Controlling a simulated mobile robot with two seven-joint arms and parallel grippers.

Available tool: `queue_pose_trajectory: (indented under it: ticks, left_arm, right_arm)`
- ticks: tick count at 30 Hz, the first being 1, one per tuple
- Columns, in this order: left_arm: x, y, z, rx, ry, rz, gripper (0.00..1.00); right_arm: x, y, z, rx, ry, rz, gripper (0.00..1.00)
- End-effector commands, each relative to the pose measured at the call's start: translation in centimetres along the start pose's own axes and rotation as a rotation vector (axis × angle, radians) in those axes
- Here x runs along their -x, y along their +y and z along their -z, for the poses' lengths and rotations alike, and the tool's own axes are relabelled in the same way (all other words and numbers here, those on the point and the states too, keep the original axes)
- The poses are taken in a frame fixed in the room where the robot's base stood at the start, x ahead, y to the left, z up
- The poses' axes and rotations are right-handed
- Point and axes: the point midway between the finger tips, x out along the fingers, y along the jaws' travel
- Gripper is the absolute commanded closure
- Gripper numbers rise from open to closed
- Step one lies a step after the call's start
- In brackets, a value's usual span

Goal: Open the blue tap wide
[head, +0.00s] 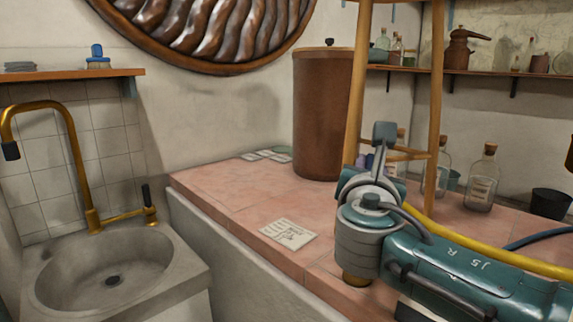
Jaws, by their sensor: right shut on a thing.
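My right arm comes in from the right over the tiled counter. Its right gripper (384,136) points away from me, in front of a wooden stand (438,90). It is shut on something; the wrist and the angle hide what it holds. I cannot make out a clearly blue tap. A brass tap (75,150) with a tall curved spout and a dark side lever (147,194) stands at the sink on the left, well apart from the gripper. The lever stands upright; its colour looks almost black. My left gripper is not in view.
A stone sink (190,262) is at lower left. The counter (225,197) bears a paper note (288,234), a brown barrel (322,115), corked bottles (482,180) and a dark pot (550,203). A yellow hose (480,247) passes over my right arm. The counter's left part is mostly clear.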

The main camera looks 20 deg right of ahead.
Motion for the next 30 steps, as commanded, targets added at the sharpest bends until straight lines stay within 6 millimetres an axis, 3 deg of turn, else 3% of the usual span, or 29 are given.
queue_pose_trajectory:
  ticks: [6, 15, 30]
  left_arm:
    - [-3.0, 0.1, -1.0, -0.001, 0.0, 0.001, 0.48]
    - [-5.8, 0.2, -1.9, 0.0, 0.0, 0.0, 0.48]
    - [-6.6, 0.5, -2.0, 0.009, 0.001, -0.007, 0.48]
  right_arm:
    - [-0.1, 0.4, 0.6, -0.005, -0.037, 0.169, 1.0]
    - [-0.1, 0.5, 0.4, -0.002, -0.068, 0.326, 1.0]
    - [-0.2, 0.5, 0.1, -0.001, -0.08, 0.389, 1.0]
